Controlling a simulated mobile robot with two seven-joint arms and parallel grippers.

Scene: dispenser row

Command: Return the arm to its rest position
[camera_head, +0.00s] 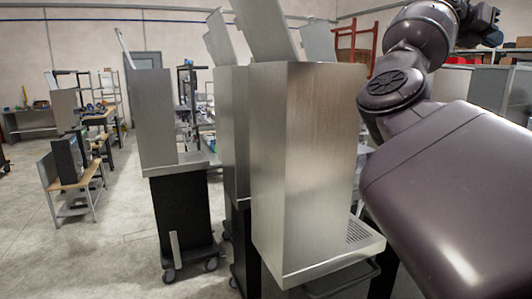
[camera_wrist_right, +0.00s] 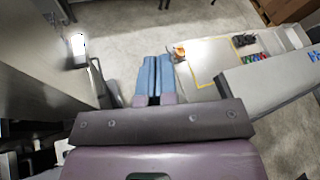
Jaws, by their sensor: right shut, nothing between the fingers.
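My right arm (camera_head: 440,175) fills the right side of the head view, raised and bent at the elbow. Its dark far end (camera_head: 484,24) is at the upper right, with the fingers not clear there. In the right wrist view my right gripper (camera_wrist_right: 154,60) shows two blue fingers side by side, shut and empty. They are over the grey floor, beside a table. My left gripper is not in view.
The nearest steel dispenser (camera_head: 300,160) stands left of my right arm, with little gap in the picture. Another dispenser (camera_head: 153,115) stands on a black wheeled base (camera_head: 182,215). In the wrist view a grey panel (camera_wrist_right: 40,75) is at left. Open floor (camera_head: 80,255) lies left.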

